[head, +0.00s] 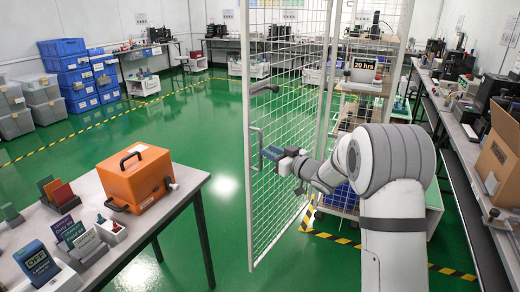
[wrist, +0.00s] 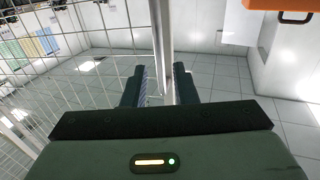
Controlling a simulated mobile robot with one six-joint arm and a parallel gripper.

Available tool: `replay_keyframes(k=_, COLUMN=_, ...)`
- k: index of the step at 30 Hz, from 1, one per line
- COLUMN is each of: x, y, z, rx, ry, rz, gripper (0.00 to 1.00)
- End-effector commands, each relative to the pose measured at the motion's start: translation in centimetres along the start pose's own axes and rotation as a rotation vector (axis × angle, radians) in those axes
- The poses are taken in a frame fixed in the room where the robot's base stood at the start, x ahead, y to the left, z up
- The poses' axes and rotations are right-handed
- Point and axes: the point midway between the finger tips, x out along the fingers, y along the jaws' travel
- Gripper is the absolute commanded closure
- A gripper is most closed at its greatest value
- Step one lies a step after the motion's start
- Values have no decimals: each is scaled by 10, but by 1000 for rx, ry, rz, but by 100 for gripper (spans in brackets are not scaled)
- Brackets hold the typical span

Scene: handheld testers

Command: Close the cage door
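The cage door (head: 247,190) is a white mesh panel standing open in the middle of the head view, with green floor around it. A grey pull handle (head: 260,135) sits on its left post, below a dark latch-like part (head: 264,88). My gripper (head: 270,153) is at the door's left edge, just below and right of the handle. In the wrist view my gripper (wrist: 158,87) has its two dark fingers apart. The door's post (wrist: 163,45) and a grey bar beside it run between or just beyond them. Contact cannot be told.
An orange case (head: 135,178) and small testers stand on the left table (head: 190,178). A bench (head: 460,150) with equipment lines the right wall. Shelving (head: 362,82) stands behind the door. Green floor is clear left of the door; yellow-black tape (head: 350,243) marks the floor at right.

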Motion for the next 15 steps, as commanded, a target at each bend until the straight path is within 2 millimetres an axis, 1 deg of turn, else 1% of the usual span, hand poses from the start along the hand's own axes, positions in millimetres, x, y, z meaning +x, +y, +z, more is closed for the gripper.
replay_keyframes(k=1, x=10, y=-1, z=1, rx=0, ry=0, rz=-2, gripper=74)
replay_keyframes(k=6, x=36, y=-1, z=1, rx=1, ry=0, rz=0, gripper=74)
replay_keyframes(k=10, x=50, y=-1, z=0, rx=-1, ry=-1, rz=1, gripper=74)
replay_keyframes(k=15, x=56, y=0, z=0, rx=1, ry=-1, rz=2, gripper=74)
